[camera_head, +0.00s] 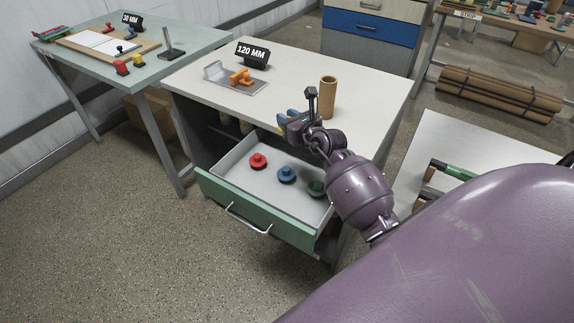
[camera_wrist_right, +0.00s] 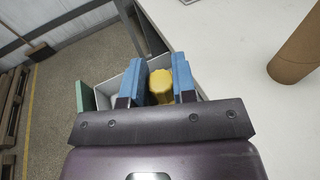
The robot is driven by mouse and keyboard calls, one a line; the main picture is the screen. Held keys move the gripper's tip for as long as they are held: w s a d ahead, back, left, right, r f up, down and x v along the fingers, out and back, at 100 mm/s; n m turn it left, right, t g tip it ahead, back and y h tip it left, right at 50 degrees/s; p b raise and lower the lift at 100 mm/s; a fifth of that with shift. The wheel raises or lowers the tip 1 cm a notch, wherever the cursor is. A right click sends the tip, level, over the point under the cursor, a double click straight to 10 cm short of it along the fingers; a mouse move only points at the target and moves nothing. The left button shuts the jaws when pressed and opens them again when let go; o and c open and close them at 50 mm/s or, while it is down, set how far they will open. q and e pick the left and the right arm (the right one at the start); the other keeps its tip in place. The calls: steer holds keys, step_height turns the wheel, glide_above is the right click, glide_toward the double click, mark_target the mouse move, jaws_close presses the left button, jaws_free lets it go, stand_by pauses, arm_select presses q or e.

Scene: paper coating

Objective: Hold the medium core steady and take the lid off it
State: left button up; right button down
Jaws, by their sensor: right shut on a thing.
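A brown cardboard core (camera_head: 328,97) stands upright on the white table, and no lid shows on its top. Its side also shows at the right of the wrist view (camera_wrist_right: 298,55). My right gripper (camera_head: 289,121) is left of the core and apart from it, above the table's front edge by the open drawer. Its blue fingers are shut on a yellow lid-like piece (camera_wrist_right: 161,84), mostly hidden in the head view. My left gripper is not in view.
The open drawer (camera_head: 225,204) with a green front holds a red lid (camera_head: 258,160), a blue lid (camera_head: 287,175) and a green lid (camera_head: 316,188). An orange piece (camera_head: 240,77) on a grey plate and a 120 MM sign (camera_head: 252,53) stand at the back left.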

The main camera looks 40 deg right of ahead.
steer(key=b, duration=0.3)
glide_above(287, 167)
step_height(287, 167, down, 11)
steer(key=shift+s+d+r, duration=0.1)
steer(key=shift+f, duration=0.4)
step_height(287, 167, down, 4)
steer(key=shift+f+b, duration=0.1)
steer(key=shift+b, duration=0.4)
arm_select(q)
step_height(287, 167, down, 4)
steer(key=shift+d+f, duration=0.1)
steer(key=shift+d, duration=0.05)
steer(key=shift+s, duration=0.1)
arm_select(e)
steer(key=shift+f, duration=0.3)
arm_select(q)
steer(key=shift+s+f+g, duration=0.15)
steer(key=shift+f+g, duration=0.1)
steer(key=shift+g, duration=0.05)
arm_select(e)
steer(key=c, duration=0.9)
jaws_free()
steer(key=shift+r, duration=0.1)
